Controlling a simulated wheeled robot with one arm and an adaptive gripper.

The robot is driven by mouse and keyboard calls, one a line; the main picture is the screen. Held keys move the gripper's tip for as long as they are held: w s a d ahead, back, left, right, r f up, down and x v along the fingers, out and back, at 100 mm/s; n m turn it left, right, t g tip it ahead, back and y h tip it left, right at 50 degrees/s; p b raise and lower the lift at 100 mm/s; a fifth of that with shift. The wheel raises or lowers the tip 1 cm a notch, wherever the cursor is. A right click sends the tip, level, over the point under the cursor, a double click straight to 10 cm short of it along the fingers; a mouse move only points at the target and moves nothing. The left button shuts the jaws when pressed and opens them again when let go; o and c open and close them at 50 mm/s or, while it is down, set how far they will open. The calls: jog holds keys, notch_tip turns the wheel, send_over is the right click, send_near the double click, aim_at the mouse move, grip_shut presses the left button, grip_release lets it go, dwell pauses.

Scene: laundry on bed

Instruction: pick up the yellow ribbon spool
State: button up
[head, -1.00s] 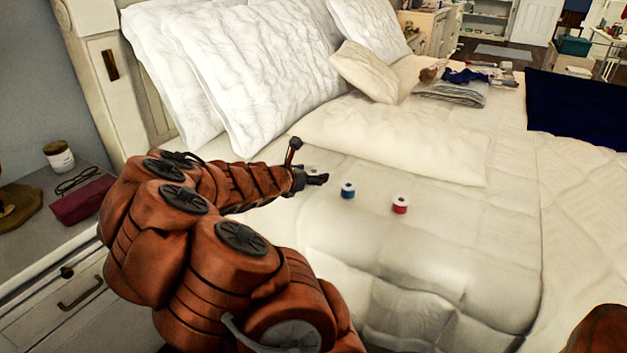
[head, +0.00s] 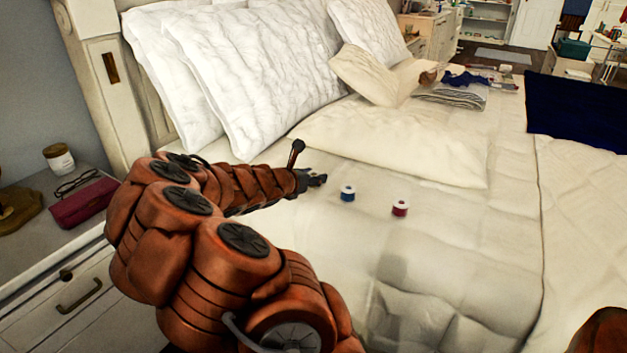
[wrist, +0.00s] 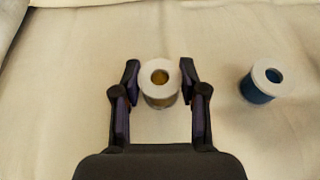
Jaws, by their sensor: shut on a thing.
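The yellow ribbon spool (wrist: 159,88) has a white rim and a yellowish core in the wrist view. It sits between the two fingers of my gripper (wrist: 160,84), which is shut on it. In the head view my gripper (head: 318,180) is low over the bed, left of the other spools. The held spool is hidden or too small to make out there. I cannot tell whether it is clear of the bedding.
A blue spool (head: 347,193) stands just right of my gripper and also shows in the wrist view (wrist: 261,85). A red spool (head: 400,208) stands further right. Pillows (head: 245,75) lie behind. The front of the bed is clear. A nightstand (head: 60,240) is at left.

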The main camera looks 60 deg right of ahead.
notch_tip(320, 180, up, 3)
jog(key=shift+r+p, duration=0.2)
jog(key=shift+p, duration=0.7)
jog(key=shift+a+r, duration=0.15)
jog(key=shift+a, duration=0.05)
jog(key=s+a+r+b, duration=0.1)
jog(key=s+a, duration=0.5)
jog(key=a, duration=0.8)
jog(key=shift+a+r+b, duration=0.15)
jog(key=shift+a+b, duration=0.05)
jog(key=shift+b, duration=0.65)
